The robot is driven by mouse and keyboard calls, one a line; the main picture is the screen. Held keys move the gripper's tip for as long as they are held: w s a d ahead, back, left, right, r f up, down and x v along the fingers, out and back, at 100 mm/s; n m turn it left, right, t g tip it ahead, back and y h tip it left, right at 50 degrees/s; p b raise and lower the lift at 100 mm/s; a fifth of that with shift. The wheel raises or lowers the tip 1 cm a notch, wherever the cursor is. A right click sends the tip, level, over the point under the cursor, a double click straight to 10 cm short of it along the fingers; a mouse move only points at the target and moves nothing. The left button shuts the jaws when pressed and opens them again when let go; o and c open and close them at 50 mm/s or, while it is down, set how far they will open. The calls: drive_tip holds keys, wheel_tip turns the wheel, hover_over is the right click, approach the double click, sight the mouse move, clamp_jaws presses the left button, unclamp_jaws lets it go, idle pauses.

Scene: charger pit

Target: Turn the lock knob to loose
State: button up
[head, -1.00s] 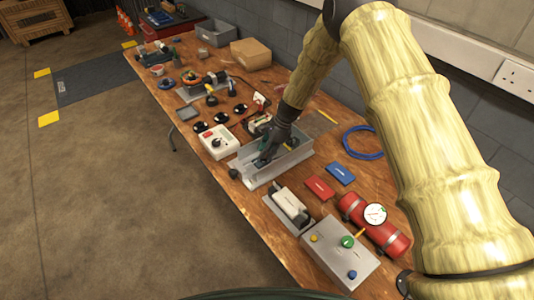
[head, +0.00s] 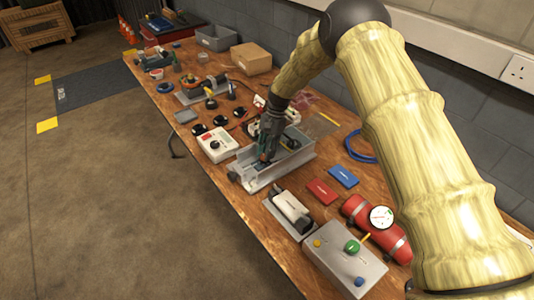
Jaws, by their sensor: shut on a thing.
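A grey metal channel-shaped fixture (head: 297,160) sits on the bench, with a round black knob (head: 233,176) at its left end. I cannot tell for certain whether this is the lock knob. My gripper (head: 263,162) points down into the channel, to the right of the black knob and apart from it. It is shut on a small part there. The fingers and the shade hide that part, so its shape and any lock marking are not readable.
A white box with a black dial (head: 217,145) stands left of the fixture. A white device on a grey plate (head: 291,210), a button box (head: 345,257), a red cylinder with gauge (head: 377,222) and red and blue cards are in front. The bench is crowded.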

drive_tip(key=shift+n, duration=0.5)
drive_tip(key=o, duration=1.1)
drive_tip(key=shift+a, duration=0.1)
drive_tip(key=v, duration=1.2)
drive_tip(key=shift+w+a, duration=0.1)
drive_tip(key=shift+w, duration=0.1)
